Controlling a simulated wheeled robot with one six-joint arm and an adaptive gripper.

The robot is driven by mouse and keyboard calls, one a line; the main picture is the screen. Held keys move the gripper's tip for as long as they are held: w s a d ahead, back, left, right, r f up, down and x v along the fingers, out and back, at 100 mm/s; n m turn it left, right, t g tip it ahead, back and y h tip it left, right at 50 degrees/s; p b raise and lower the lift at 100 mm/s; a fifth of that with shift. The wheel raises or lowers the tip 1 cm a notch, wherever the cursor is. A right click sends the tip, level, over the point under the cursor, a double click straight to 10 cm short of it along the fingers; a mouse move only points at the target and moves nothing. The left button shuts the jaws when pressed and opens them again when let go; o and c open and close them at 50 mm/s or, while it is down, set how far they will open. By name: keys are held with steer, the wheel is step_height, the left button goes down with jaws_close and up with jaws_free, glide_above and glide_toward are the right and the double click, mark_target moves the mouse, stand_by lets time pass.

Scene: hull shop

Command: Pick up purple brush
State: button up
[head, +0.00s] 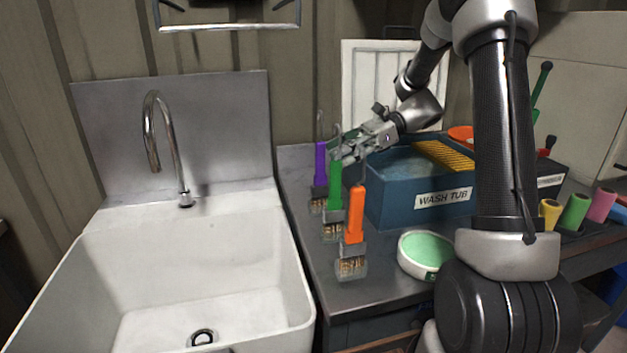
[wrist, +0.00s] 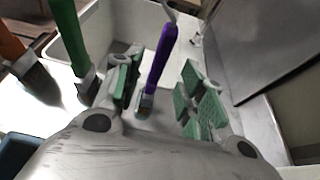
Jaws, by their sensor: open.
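The purple brush (head: 320,160) stands upright, bristles down, at the left edge of the bench next to the sink. It is the farthest of three brushes in a row. My gripper (head: 346,147) is open, just right of the purple handle's top and overlapping the top of the green brush (head: 335,188) in the head view. In the wrist view the purple brush (wrist: 162,55) shows in the gap between the two green-padded fingers of my gripper (wrist: 160,92), with space on both sides. I cannot tell how deep it sits between them. No contact shows.
The orange brush (head: 356,214) stands nearest, in front of the green one. A blue wash tub (head: 400,205) is right of the row, with a round green-filled dish (head: 426,252) before it. The white sink (head: 120,265) lies left; several coloured spools stand far right.

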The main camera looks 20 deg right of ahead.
mark_target(325, 157)
steer(key=x, duration=0.5)
steer(key=shift+a+r, duration=0.2)
steer(key=shift+a, duration=0.05)
jaws_close()
